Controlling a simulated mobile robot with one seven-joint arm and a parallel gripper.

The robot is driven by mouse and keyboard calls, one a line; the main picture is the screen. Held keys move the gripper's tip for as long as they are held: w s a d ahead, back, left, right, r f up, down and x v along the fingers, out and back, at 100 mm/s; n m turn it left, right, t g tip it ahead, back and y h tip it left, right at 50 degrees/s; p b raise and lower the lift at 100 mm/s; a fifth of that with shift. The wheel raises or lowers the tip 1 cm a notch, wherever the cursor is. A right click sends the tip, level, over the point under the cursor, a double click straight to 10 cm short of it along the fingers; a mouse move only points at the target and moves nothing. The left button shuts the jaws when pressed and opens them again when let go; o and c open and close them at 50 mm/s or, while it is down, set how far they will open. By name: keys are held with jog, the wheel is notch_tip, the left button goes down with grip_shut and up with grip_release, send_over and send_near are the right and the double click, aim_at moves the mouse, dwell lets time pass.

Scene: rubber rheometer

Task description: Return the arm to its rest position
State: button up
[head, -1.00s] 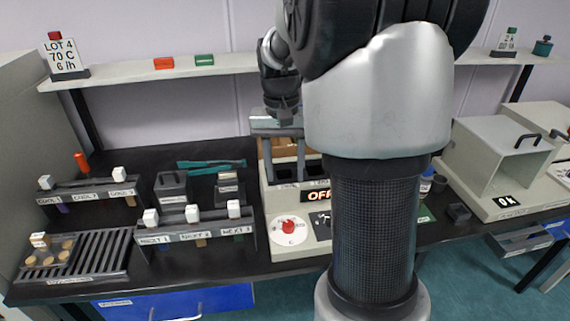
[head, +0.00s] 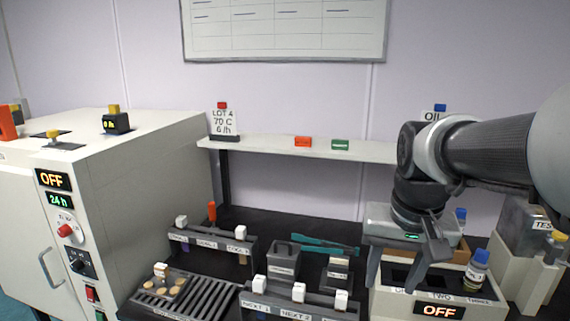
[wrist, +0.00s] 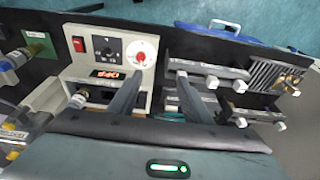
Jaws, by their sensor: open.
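My gripper (head: 400,268) hangs from my arm at the right of the head view, fingers pointing down and apart, with nothing between them. It is above the white machine with the OFF display (head: 440,310), whose slots are labelled along the front. In the wrist view my gripper (wrist: 155,97) also shows open and empty, its two fingers over the bench, the machine (wrist: 105,55) with its red dial beyond the left finger.
A large white oven (head: 130,190) with OFF and 24 h displays stands at left. A wall shelf (head: 270,150) runs behind the bench. Labelled racks (head: 300,302) and a slatted tray (head: 205,308) occupy the bench. A grey bin (head: 525,228) stands at right.

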jog(key=s+a+n+t, duration=0.3)
jog(key=s+a, duration=0.2)
jog(key=s, duration=0.4)
notch_tip(320, 180, up, 14)
jog(key=p, duration=1.3)
jog(key=shift+f, duration=0.2)
jog(key=shift+s+d, duration=0.1)
